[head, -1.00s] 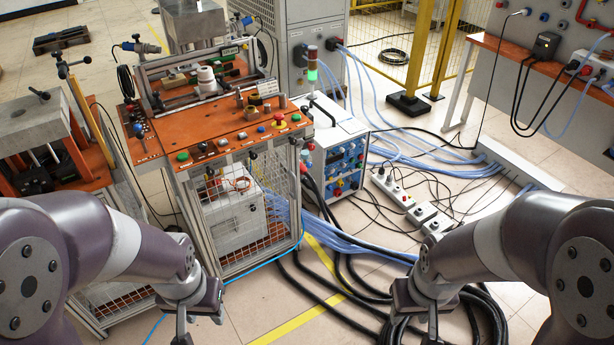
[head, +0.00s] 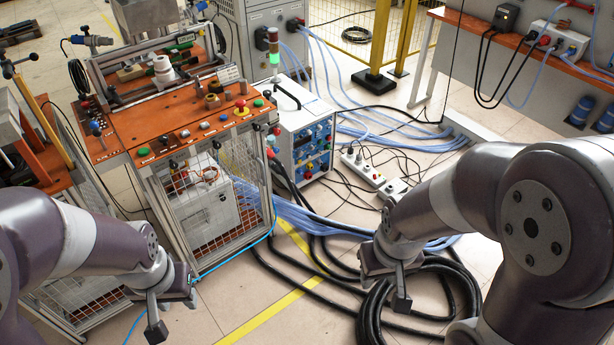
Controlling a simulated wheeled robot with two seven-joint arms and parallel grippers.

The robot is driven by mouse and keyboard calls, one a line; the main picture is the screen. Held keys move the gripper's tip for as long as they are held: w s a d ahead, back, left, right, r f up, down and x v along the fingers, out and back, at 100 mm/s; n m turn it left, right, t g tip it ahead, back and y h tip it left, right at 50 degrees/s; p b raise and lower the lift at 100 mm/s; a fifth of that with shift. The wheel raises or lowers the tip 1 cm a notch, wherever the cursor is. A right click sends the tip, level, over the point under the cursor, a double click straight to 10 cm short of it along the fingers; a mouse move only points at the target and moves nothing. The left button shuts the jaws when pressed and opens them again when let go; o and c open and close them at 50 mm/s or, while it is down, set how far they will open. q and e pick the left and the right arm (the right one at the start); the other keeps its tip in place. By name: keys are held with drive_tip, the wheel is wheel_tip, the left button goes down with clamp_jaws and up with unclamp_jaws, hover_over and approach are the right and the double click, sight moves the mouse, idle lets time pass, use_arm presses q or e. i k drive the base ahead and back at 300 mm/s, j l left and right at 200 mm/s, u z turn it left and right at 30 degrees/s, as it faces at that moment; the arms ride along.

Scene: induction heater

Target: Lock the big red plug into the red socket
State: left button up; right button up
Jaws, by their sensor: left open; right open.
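I cannot tell for certain which part is the big red plug. Small red parts also show at the right edge of the orange worktable and low on the blue panel (head: 316,150) of the white unit. I cannot single out the red socket. My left gripper (head: 157,320) hangs open and empty at the lower left, in front of the worktable. My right gripper (head: 401,292) hangs open over the black cable coil, apart from any plug.
The orange worktable (head: 125,122) with buttons stands at left. Black cables (head: 375,310) coil on the floor under my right gripper. Blue cables (head: 335,228) and white power strips (head: 365,170) lie behind. A yellow post (head: 380,35) and a bench (head: 465,22) stand farther back.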

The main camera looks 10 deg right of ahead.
sight(270, 155)
drive_tip(key=u, duration=0.25)
drive_tip(key=i+l+u, duration=0.5)
drive_tip(key=l+u, duration=0.25)
drive_tip(key=l, duration=0.2)
drive_tip(key=i+l+u, duration=0.25)
drive_tip(key=l, duration=0.15)
drive_tip(key=l+u, duration=0.25)
drive_tip(key=i+l, duration=0.1)
drive_tip(key=l, duration=0.6)
drive_tip(key=i+l, duration=0.1)
drive_tip(key=l, duration=0.6)
drive_tip(key=i+l, duration=0.1)
drive_tip(key=l, duration=0.6)
drive_tip(key=i+l+u, duration=0.1)
drive_tip(key=l, duration=0.6)
